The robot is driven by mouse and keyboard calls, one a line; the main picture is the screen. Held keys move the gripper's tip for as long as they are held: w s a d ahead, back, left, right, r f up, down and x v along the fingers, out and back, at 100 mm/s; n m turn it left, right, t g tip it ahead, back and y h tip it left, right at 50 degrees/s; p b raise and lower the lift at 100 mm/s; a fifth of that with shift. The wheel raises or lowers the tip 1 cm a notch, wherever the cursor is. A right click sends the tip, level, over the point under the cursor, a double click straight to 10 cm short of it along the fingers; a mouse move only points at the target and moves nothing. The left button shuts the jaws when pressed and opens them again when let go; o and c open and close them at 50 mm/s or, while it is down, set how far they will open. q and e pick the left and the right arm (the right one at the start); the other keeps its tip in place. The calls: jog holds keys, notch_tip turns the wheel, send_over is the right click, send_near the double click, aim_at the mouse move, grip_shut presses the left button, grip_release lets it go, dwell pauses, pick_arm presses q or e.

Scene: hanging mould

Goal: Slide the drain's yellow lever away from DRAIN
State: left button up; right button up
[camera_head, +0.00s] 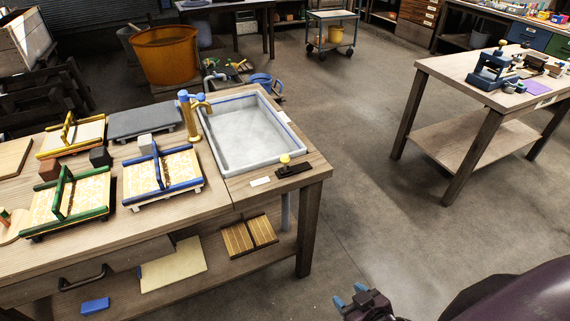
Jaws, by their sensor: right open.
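A yellow knob, the drain's lever (285,158), stands on a dark slotted plate (294,169) at the front right corner of the workbench, beside the grey basin (245,135). A small white label (260,182) lies left of the plate; its lettering is too small to read. My right gripper (349,294) is at the bottom of the view, open and empty, with blue fingertips. It is off the bench, well in front and to the right of the lever. My left gripper is not in view.
The workbench (225,188) carries a yellow and blue tap (187,112), a blue-framed mould (162,175) and a green-framed mould (68,205). A second table (440,75) stands at the right. The floor (370,225) between the tables is clear.

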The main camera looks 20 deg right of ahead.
jog(key=shift+o, duration=0.2)
jog(key=w+a+r+t+b, duration=0.1)
jog(key=w+r+t+b, duration=0.1)
jog(key=w, duration=1.2)
jog(key=shift+a+r+t+b, duration=0.3)
jog(key=shift+a+r+b, duration=0.1)
jog(key=shift+r, duration=0.5)
jog(key=m+t+h+b, duration=0.3)
jog(key=m+t, duration=0.1)
jog(key=m, duration=0.1)
send_near(286, 162)
jog(key=shift+w, duration=0.85)
jog(key=w, duration=0.2)
jog(key=w+d+b, duration=0.1)
jog(key=w, duration=0.2)
jog(key=w+d+b, duration=0.1)
jog(key=w, duration=0.2)
jog(key=shift+w+d, duration=0.1)
jog(key=shift+w, duration=0.5)
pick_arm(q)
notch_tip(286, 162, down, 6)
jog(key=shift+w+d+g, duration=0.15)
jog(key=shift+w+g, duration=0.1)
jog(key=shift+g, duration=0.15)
pick_arm(e)
jog(key=shift+w+r, duration=0.1)
jog(key=shift+w, duration=0.15)
